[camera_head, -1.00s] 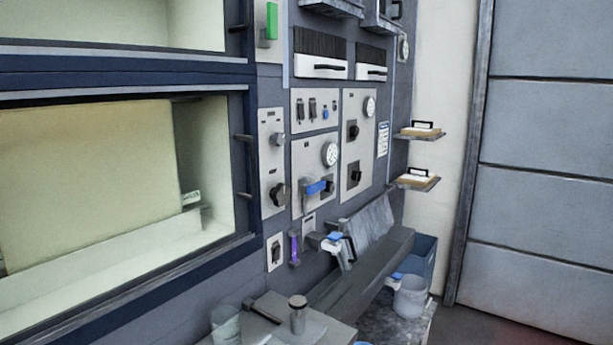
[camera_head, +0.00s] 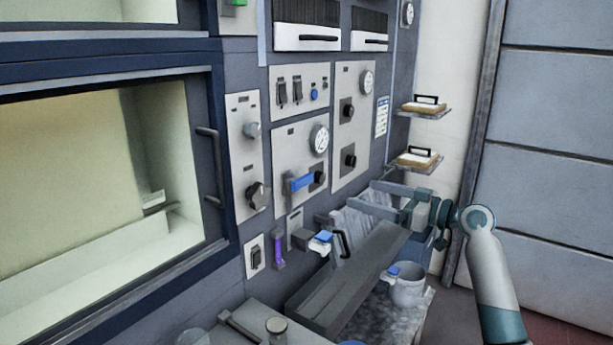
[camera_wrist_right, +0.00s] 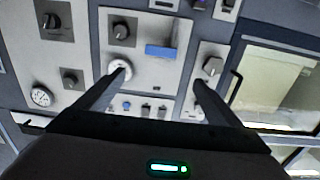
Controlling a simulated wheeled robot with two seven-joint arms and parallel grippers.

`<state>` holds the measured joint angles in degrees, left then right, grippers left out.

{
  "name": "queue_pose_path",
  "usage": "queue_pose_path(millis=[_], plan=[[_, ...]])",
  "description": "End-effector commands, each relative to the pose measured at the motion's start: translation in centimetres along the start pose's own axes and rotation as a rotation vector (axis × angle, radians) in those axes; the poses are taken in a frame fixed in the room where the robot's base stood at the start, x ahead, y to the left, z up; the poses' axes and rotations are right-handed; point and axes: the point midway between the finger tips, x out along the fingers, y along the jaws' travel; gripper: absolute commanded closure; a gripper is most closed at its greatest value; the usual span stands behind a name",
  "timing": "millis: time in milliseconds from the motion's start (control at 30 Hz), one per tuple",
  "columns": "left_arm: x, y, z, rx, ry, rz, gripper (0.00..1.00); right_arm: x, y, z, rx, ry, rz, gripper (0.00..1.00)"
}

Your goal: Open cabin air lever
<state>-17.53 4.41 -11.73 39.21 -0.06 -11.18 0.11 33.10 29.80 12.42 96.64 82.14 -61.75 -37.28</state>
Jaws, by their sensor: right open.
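A blue lever (camera_head: 302,183) sticks out from a grey panel (camera_head: 285,145) with a round gauge above it and a black knob beside it. I take it for the cabin air lever; its label is too small to read. The blue lever also shows in the right wrist view (camera_wrist_right: 163,51). My right gripper (camera_head: 360,195) is open and empty, to the right of the lever and apart from it. In the right wrist view my right gripper's fingers (camera_wrist_right: 160,80) are spread wide with nothing between them. My left gripper is not in view.
A neighbouring panel with black knobs (camera_head: 348,160) is right of the lever. Below are a purple tube (camera_head: 278,250) and a dark sloping ledge (camera_head: 345,280). A lit cabin window (camera_head: 70,190) with a handle is at left. Shelves (camera_head: 418,162) stand at right.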

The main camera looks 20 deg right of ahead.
Motion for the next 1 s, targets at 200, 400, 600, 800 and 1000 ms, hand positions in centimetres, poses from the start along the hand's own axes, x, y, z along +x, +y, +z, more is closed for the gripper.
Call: queue_pose_path(millis=[200,400,600,800,1000], plan=[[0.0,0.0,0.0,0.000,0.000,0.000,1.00,0.0,0.0,0.1,0.001,-0.001,0.001,0.12],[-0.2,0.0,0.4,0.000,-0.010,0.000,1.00,0.5,0.0,0.1,0.003,-0.001,0.002,0.12],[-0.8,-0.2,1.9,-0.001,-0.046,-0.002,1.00,1.9,0.0,-0.1,0.002,-0.001,0.001,0.12],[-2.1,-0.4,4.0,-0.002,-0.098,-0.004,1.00,4.8,0.1,-0.2,0.006,0.000,0.001,0.12],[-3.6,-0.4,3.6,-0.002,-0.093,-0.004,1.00,8.4,0.0,-0.3,0.005,0.000,0.001,0.12]])
